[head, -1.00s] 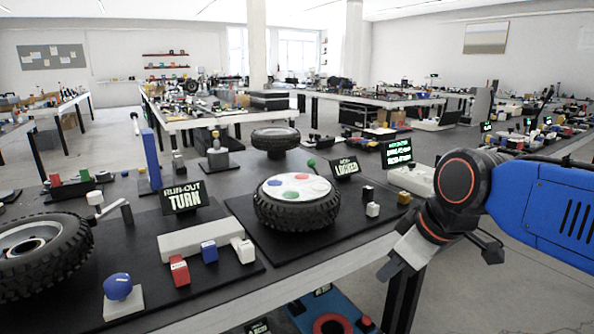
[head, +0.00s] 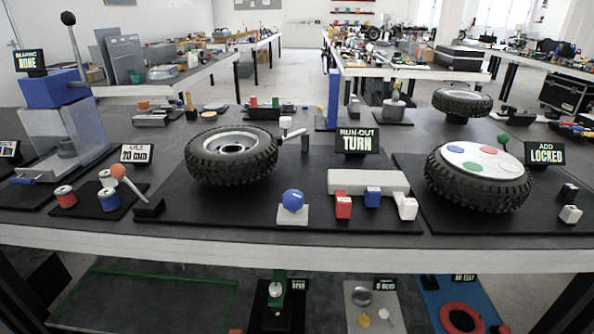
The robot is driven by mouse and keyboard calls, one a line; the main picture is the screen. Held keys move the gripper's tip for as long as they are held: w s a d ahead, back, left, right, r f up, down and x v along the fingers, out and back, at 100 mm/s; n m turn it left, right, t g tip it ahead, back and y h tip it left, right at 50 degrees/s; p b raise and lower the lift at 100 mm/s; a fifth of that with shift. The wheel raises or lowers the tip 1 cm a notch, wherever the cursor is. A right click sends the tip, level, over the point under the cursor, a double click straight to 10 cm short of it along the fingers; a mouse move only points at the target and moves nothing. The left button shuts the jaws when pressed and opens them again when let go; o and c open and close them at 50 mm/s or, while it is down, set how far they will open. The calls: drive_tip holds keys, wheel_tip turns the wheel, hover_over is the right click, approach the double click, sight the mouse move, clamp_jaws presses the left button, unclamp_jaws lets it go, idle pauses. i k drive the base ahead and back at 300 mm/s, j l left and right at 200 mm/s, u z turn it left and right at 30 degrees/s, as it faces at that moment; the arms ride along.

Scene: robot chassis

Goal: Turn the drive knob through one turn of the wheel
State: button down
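A round blue knob (head: 292,200) stands on a small pale block near the front edge of the bench, and I take it for the drive knob. Behind it and to the left, a wheel with a black knobbly tyre (head: 210,172) lies flat over a dark mat (head: 235,210). A white-tipped pointer (head: 285,122) on a dark post is at the wheel's right rim. A sign (head: 357,140) behind reads "RUN-OUT TURN". My gripper is not in view.
Right of the knob are a long pale block (head: 365,182) and red, blue and white small blocks. A second tyre (head: 478,195) with coloured discs on top is further right, by a "LOCKED" sign (head: 544,153). Spools (head: 65,196) and an orange-tipped lever (head: 119,172) lie left.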

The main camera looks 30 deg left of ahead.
sight(292, 199)
drive_tip(key=u, duration=1.5)
